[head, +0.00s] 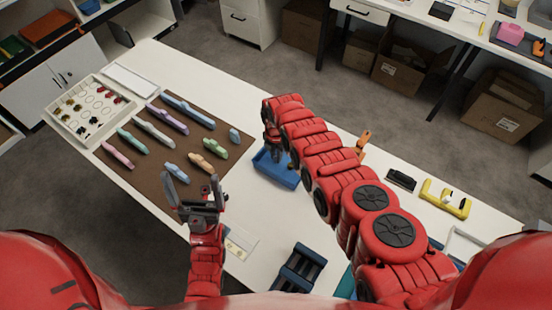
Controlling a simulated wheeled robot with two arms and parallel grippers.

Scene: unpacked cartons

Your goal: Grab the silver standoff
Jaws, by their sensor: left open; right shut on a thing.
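I cannot make out a silver standoff in the head view; it may be too small or hidden. My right gripper (275,150) points down at the blue tray (277,173), at its back edge. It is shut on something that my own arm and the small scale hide. My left gripper (192,188) is open and empty, fingers apart, above the front edge of the brown mat (135,165).
Several coloured tool-like pieces (160,132) lie on the mat. A white compartment box (90,108) with small parts stands at the left. A dark blue rack (297,268) stands in front, and a yellow tool (445,200) lies at the right.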

